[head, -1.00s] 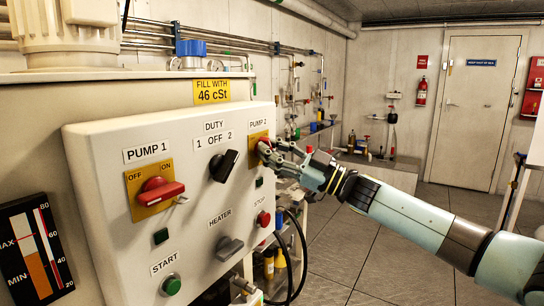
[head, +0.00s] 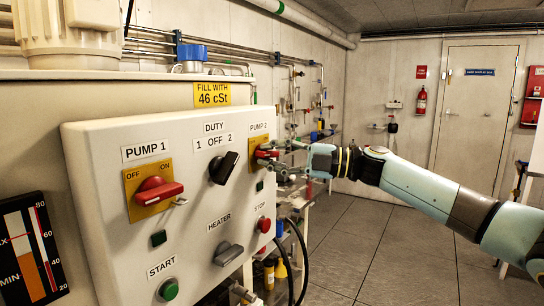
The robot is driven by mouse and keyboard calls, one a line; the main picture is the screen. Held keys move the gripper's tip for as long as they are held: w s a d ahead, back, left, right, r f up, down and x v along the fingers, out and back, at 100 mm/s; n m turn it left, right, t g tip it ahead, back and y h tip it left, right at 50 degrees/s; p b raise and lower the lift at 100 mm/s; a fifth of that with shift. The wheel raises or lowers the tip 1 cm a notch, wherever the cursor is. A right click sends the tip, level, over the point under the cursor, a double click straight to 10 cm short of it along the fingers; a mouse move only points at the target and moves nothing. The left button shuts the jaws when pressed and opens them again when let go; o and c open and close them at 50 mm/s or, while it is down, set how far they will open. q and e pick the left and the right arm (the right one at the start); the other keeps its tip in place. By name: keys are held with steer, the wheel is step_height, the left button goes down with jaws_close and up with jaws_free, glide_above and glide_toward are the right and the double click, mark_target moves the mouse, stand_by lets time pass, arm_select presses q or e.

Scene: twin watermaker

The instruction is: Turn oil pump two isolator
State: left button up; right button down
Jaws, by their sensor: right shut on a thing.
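The pump 2 isolator (head: 265,154) is a red handle on a yellow plate, under the PUMP 2 label at the upper right of the white control panel (head: 100,225). My right gripper (head: 277,158) reaches in from the right and is shut on the red handle. Its fingers partly cover the handle, which points to the right, out toward the gripper. The pump 1 isolator (head: 158,190) is a similar red handle on a yellow OFF/ON plate at the left of the panel. My left gripper is not in view.
Between the isolators is a black duty switch (head: 224,168). Below are a grey heater switch (head: 229,253), a green start button (head: 168,289) and a red stop button (head: 264,224). Black hoses (head: 303,255) hang right of the panel. The floor (head: 370,250) beyond is clear.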

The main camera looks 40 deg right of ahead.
steer(key=shift+f+n, duration=0.15)
steer(key=shift+n, duration=0.85)
steer(key=shift+g+h, duration=0.3)
steer(key=c, duration=1.3)
jaws_free()
steer(key=shift+s, duration=0.1)
steer(key=v, duration=1.2)
